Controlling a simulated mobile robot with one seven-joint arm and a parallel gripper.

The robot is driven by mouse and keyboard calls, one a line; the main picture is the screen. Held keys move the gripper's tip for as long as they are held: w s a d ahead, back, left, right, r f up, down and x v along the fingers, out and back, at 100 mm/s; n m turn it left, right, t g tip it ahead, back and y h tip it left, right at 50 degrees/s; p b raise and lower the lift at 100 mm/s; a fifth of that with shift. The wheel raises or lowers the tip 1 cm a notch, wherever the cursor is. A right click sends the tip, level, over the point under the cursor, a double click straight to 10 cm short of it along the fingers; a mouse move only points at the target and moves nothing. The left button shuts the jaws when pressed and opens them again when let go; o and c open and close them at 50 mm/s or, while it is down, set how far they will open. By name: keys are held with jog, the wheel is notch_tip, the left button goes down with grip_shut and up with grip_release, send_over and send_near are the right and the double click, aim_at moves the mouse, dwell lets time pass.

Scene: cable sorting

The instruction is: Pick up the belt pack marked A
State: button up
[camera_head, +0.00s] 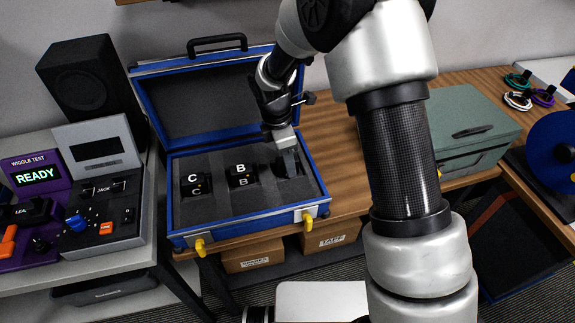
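An open blue case (250,224) with grey foam stands on the wooden table. Two black belt packs sit in its foam: one marked C (196,185) at the left and one marked B (242,175) in the middle. My gripper (288,162) points down into the right part of the foam, right of pack B. A dark shape shows around its fingers there, but no letter A can be read. My gripper hides most of that slot. Whether its fingers are open or shut, or touch anything, cannot be made out.
The case's raised lid (200,100) stands behind my gripper. A black speaker (90,85) and a wiggle test station (35,175) are at the left. A green-grey box (470,125) and coiled cables (518,98) are at the right. My arm covers the middle right.

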jog(key=shift+r, duration=0.1)
grip_shut()
